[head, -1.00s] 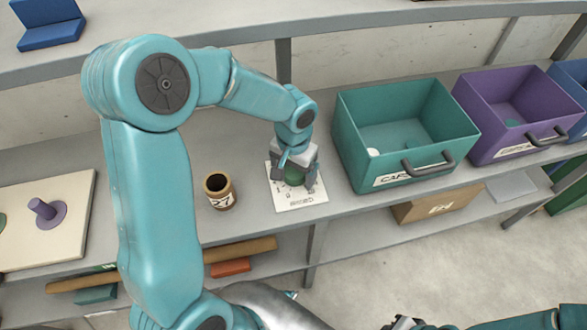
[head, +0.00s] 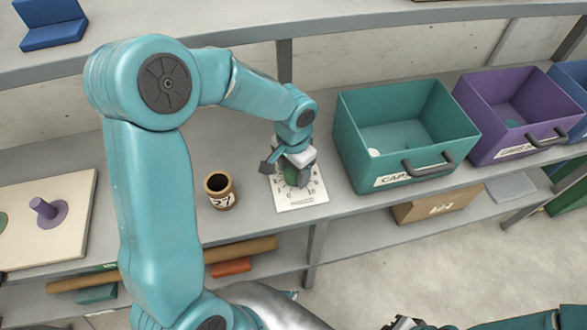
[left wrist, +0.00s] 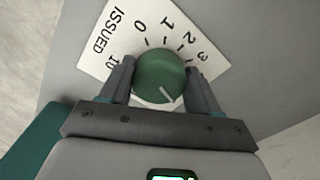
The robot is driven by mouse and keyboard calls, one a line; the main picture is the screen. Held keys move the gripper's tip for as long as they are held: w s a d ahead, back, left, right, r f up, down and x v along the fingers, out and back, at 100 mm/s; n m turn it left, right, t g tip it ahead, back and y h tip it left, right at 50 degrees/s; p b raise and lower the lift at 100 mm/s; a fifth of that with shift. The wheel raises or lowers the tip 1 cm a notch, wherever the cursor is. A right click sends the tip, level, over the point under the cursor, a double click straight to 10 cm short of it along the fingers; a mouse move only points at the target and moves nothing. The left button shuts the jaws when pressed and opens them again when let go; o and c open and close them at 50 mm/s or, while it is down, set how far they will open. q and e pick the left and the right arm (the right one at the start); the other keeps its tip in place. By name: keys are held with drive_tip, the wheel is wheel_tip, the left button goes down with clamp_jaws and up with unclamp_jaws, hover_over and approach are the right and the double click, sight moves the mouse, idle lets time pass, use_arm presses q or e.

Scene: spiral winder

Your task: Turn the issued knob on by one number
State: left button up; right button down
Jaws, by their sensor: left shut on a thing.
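The green knob (head: 291,176) sits on a white dial card on the shelf; in the left wrist view the knob (left wrist: 158,72) is round with a white pointer line aimed toward the lower right, toward my gripper body. The dial card (left wrist: 100,40) reads ISSUED, with 0, 1, 2, 3 and 10 visible; the numbers on the gripper's side are hidden. My left gripper (left wrist: 160,84) is shut on the knob, one finger on each side. My right gripper (head: 404,323) shows only in part at the bottom edge; its jaws are unclear.
A brown cup marked 27 (head: 219,191) stands left of the dial. A teal bin (head: 408,129) stands close to its right, then a purple bin (head: 517,115). A board with a purple peg (head: 46,208) lies at far left. Bare shelf lies around the card.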

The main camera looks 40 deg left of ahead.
use_arm(q)
drive_tip(key=shift+m, duration=1.5)
drive_tip(key=o, duration=1.1)
drive_tip(key=shift+w, duration=0.15)
drive_tip(key=shift+c, duration=0.2)
wheel_tip(320, 180, up, 7)
drive_tip(key=shift+r+p, duration=0.2)
drive_tip(key=shift+p, duration=0.15)
